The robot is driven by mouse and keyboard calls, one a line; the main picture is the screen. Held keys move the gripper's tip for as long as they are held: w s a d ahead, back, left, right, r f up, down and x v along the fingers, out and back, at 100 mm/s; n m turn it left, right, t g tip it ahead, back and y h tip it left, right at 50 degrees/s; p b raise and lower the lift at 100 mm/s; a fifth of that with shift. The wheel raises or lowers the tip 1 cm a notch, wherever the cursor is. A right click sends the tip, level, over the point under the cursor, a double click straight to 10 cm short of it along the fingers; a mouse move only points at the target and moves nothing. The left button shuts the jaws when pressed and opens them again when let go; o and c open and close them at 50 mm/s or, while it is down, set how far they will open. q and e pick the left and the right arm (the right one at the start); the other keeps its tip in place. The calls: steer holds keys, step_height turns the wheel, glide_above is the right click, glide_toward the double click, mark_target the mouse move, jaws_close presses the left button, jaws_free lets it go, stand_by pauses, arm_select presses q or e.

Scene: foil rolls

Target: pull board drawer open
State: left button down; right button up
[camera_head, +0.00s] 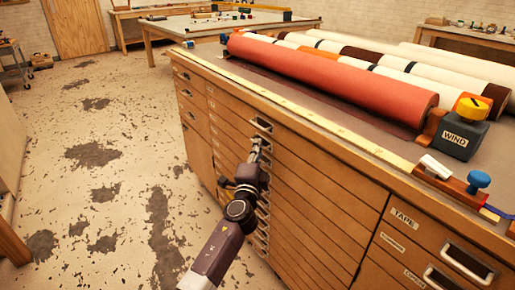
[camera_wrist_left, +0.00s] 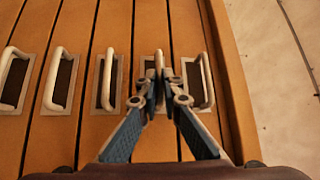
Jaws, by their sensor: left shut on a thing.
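A wooden flat-file cabinet (camera_head: 310,200) has a tall stack of wide, shallow drawers, which look flush with its front. My left gripper (camera_head: 260,150) is at the handles on this stack. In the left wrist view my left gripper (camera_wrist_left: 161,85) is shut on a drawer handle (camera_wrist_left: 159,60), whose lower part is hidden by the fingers. The held handle looks second from the top, below a free top handle (camera_head: 263,125). That free handle also shows in the left wrist view (camera_wrist_left: 206,80). I cannot read which drawer is the board drawer. My right gripper is out of view.
On the cabinet top lie a red roll (camera_head: 330,80), pale rolls, a dark block marked WIND (camera_head: 460,138) and a blue-knobbed tool (camera_head: 478,181). Drawers marked TAPE (camera_head: 405,218) are at the right. Worn floor (camera_head: 110,190) to the left is clear. Another table (camera_head: 225,22) stands behind.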

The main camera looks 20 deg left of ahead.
arm_select(q)
steer(key=s+a+p, duration=0.3)
steer(key=s+a, duration=1.1)
steer(key=s, duration=0.4)
steer(key=shift+s+a, duration=0.2)
steer(key=shift+s, duration=0.1)
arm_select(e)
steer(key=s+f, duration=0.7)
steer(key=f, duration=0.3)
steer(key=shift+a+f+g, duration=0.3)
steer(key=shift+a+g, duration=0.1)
arm_select(q)
steer(key=shift+f, duration=0.1)
steer(key=c, duration=2.1)
jaws_free()
steer(key=shift+s, duration=0.1)
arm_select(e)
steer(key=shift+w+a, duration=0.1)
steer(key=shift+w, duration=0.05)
arm_select(q)
steer(key=s+d+f, duration=0.1)
steer(key=s, duration=1)
steer(key=shift+s+d+f, duration=0.25)
steer(key=shift+s, duration=0.05)
